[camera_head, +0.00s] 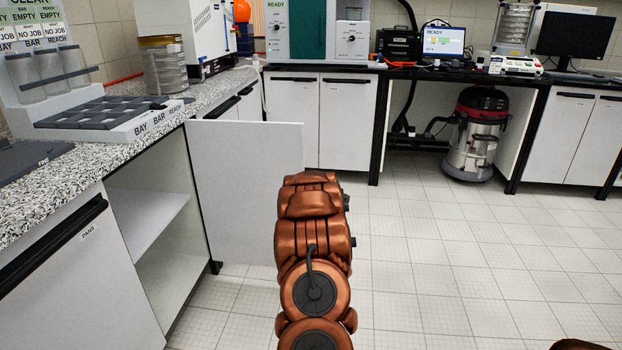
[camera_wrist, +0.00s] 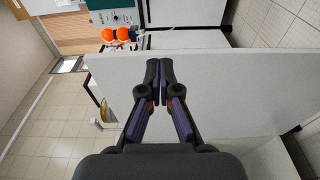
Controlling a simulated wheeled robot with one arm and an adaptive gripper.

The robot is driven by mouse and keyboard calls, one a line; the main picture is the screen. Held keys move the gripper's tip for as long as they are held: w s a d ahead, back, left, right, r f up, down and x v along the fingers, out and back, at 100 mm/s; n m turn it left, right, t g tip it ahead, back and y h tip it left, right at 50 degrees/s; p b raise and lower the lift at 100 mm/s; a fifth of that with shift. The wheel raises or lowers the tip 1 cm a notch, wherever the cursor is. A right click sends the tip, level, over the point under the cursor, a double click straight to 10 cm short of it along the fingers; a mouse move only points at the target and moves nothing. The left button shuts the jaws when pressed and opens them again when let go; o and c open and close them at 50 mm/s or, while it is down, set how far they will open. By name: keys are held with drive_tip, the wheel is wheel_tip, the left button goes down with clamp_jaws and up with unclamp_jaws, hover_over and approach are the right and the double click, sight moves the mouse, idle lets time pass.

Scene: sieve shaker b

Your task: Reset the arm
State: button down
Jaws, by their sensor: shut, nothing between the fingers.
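My copper-coloured arm (camera_head: 315,250) reaches forward from the bottom middle of the head view, over the floor. My gripper is hidden behind the arm there. In the wrist view my gripper (camera_wrist: 159,68) shows with its two dark fingers together and nothing between them. Behind the fingers in that view is a large pale panel, which looks like the open cabinet door (camera_wrist: 215,95). In the head view the same open door (camera_head: 245,190) stands just left of the arm. I cannot tell how far the fingers are from it.
An open cabinet (camera_head: 150,215) with a shelf is at left, under a speckled counter (camera_head: 60,190) holding a grey tray rack (camera_head: 105,115). A vacuum cleaner (camera_head: 476,135) stands under the back bench. The floor (camera_head: 470,260) at right is clear.

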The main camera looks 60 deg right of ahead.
drive_tip(key=shift+s+a, duration=0.15)
drive_tip(key=shift+s, duration=0.15)
